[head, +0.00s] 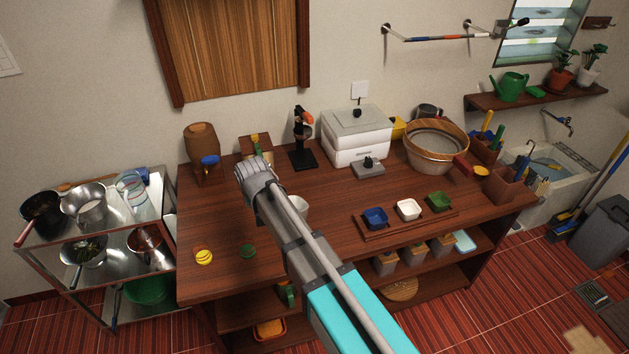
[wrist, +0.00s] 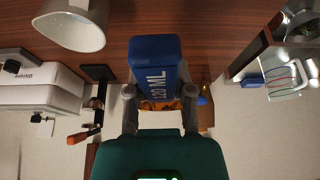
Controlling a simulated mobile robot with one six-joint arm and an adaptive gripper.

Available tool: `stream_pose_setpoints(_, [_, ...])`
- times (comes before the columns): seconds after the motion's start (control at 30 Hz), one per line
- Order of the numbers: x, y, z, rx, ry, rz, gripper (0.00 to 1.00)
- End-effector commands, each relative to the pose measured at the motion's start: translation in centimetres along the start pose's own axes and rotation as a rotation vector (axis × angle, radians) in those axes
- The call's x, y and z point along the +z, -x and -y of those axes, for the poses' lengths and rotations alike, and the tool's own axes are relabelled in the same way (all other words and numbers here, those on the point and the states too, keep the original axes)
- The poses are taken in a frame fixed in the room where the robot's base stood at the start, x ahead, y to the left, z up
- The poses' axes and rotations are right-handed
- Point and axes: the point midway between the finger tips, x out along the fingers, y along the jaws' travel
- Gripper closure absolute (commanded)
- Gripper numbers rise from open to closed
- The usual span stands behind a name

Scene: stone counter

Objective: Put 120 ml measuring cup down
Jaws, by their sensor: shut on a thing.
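The 120 ml measuring cup shows in the wrist view as a blue piece (wrist: 156,68) with "120 ML" printed on it. My gripper (wrist: 159,112) is shut on it, with one grey finger on each side. In the head view my gripper (head: 250,168) is above the back left part of the wooden counter (head: 222,222), and I cannot make out the held cup there. Whether the cup touches the counter is hidden.
A barrel (head: 202,145) with a blue part stands at the back left. A white vessel (head: 298,205) is right of my arm. A yellow round item (head: 204,257) and a green one (head: 248,251) lie at the front left. The left middle of the counter is clear.

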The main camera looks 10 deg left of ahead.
Motion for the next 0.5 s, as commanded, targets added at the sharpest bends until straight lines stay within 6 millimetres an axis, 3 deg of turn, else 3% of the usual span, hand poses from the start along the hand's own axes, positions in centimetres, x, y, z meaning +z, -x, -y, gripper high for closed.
stream_pose_setpoints(0.03, [-0.7, 1.7, 0.0, 0.0, 0.0, 0.0, 1.0])
stream_pose_setpoints(0.2, [-1.7, 4.0, 0.0, 0.0, 0.0, 0.0, 1.0])
stream_pose_setpoints(0.5, [-2.5, 6.1, 0.0, 0.0, 0.0, 0.0, 1.0])
